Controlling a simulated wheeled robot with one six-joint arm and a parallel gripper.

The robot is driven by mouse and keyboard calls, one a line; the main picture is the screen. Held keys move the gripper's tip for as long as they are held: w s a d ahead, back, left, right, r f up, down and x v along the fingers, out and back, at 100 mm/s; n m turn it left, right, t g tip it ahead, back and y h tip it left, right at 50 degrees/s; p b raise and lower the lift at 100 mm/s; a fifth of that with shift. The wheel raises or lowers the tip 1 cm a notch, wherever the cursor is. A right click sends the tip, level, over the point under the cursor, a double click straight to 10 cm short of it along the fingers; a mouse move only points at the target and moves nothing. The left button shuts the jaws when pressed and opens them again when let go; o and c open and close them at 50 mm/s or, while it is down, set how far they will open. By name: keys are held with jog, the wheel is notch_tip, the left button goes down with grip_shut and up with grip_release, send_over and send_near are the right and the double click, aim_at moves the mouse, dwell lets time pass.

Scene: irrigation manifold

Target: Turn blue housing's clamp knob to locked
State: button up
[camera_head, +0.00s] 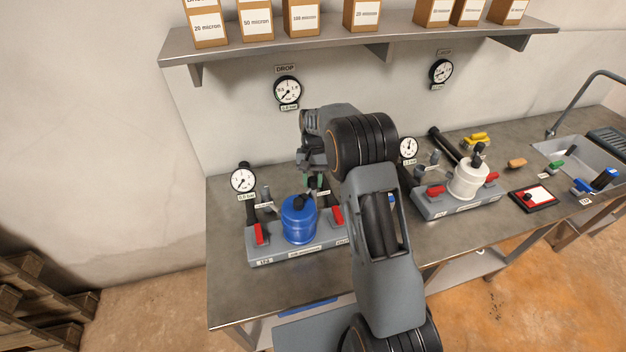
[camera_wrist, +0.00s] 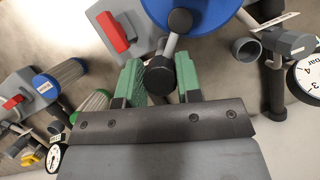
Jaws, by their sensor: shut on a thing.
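The blue housing (camera_head: 298,224) stands upright on a grey base on the bench, and part of it shows at the top of the wrist view (camera_wrist: 215,14). A grey rod runs from a dark hub on its top to the black clamp knob (camera_wrist: 160,78). My gripper (camera_wrist: 159,72) has green fingers, one on each side of the knob, and is shut on it. In the head view my gripper (camera_head: 313,182) is just above and behind the housing top, and the knob there is mostly hidden by it.
Red handles (camera_head: 260,234) flank the blue housing. A white housing (camera_head: 468,181) with its own clamp stands to the right. Round gauges (camera_head: 243,179) stand close behind. A shelf with boxes (camera_head: 388,34) hangs above. The bench's front left (camera_head: 235,295) is clear.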

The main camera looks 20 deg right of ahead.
jog(key=o, duration=0.9)
jog(key=shift+o, duration=0.2)
jog(key=shift+r, duration=0.1)
jog(key=v, duration=1.3)
jog(key=shift+r+b, duration=0.3)
jog(key=shift+b, duration=0.1)
jog(key=shift+w, duration=0.15)
notch_tip(320, 180, down, 5)
jog(key=s+n+t, duration=0.1)
jog(key=t, duration=0.1)
jog(key=s+a+r+n+t, duration=0.1)
jog(key=s+r+t, duration=0.2)
jog(key=s, duration=1)
jog(key=s+r+n+t+h, duration=0.1)
jog(key=s+r+t, duration=0.3)
jog(key=s, duration=1)
jog(key=shift+a+r, duration=0.25)
jog(key=shift+a, duration=0.1)
